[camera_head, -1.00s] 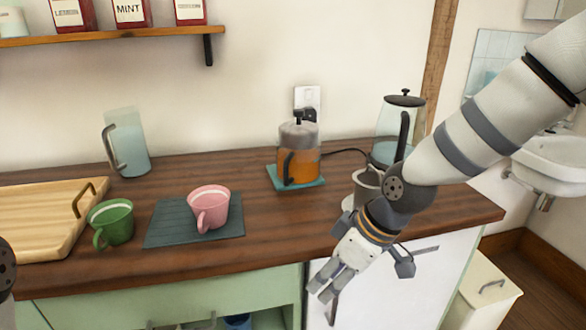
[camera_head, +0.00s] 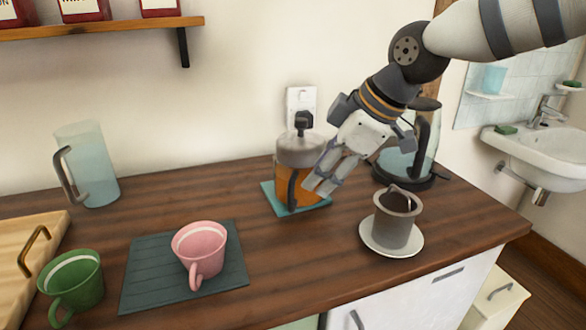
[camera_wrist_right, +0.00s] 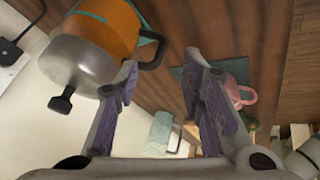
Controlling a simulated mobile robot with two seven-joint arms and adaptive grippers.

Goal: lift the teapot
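The teapot (camera_head: 287,163) has an orange body, a grey lid with a black knob and a dark handle, and stands upright on a teal mat (camera_head: 318,204) on the counter. It also shows at the upper left of the right wrist view (camera_wrist_right: 105,30). My right gripper (camera_head: 318,186) is just right of the teapot, partly in front of it. In the right wrist view its fingers (camera_wrist_right: 160,65) are apart with nothing held between them; the handle (camera_wrist_right: 155,50) is close to the left fingertip. I cannot tell if they touch. My left gripper is not in view.
A grey cup on a saucer (camera_head: 378,243) stands right of the teapot, and a kettle (camera_head: 432,150) behind it. A pink cup (camera_head: 200,250) on a dark mat, a green cup (camera_head: 75,282), a glass jug (camera_head: 90,165) and a wooden board (camera_head: 20,260) are left.

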